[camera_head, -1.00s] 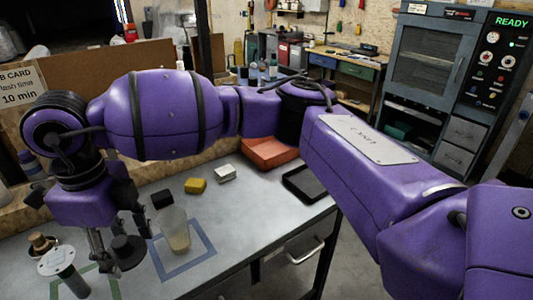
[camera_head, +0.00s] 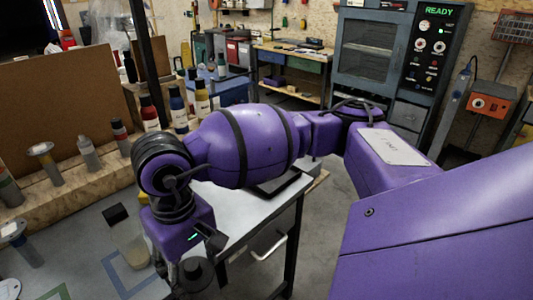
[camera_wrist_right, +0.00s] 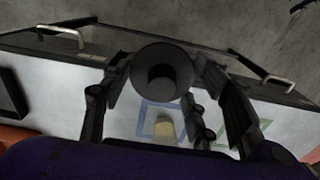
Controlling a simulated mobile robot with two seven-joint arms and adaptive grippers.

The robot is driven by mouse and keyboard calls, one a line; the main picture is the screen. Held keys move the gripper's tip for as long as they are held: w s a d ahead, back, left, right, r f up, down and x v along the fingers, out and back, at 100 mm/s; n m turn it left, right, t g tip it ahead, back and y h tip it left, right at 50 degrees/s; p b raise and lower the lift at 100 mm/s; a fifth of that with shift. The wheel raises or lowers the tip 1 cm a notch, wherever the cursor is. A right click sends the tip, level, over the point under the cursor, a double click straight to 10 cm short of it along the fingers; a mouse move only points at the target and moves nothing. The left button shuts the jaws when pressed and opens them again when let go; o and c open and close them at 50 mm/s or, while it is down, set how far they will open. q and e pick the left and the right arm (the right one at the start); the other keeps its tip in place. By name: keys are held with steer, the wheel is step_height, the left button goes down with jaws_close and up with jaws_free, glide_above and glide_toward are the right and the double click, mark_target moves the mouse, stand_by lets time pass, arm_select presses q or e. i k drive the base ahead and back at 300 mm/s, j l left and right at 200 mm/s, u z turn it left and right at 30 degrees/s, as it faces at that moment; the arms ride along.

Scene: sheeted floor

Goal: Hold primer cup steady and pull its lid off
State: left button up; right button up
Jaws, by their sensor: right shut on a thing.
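The primer cup (camera_head: 136,248) is a translucent cup with pale yellowish contents, standing on the bench at the blue square outline (camera_head: 112,268). My arm partly covers it in the head view. In the right wrist view the cup (camera_wrist_right: 165,128) shows below the gripper. My right gripper (camera_head: 197,276) is shut on a dark round lid (camera_head: 194,270) with a narrower knob. The lid (camera_wrist_right: 162,72) sits between its fingers in the right wrist view, apart from the cup and to its right in the head view. My left gripper is not in view.
A black block (camera_head: 115,214) lies behind the cup. A disc-topped cylinder (camera_head: 22,242) stands at the left, near a green outline (camera_head: 55,293). Several bottles (camera_head: 178,108) and tubes stand on a wooden ledge behind. A drawer handle (camera_head: 268,248) is on the bench front.

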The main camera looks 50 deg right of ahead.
mark_target(128, 238)
steer(key=i+l, duration=0.1)
steer(key=l, duration=0.4)
steer(key=i+l, duration=0.1)
steer(key=l, duration=0.45)
steer(key=i+l, duration=0.1)
steer(key=l, duration=0.4)
steer(key=i+l, duration=0.1)
steer(key=l, duration=0.45)
steer(key=z, duration=0.05)
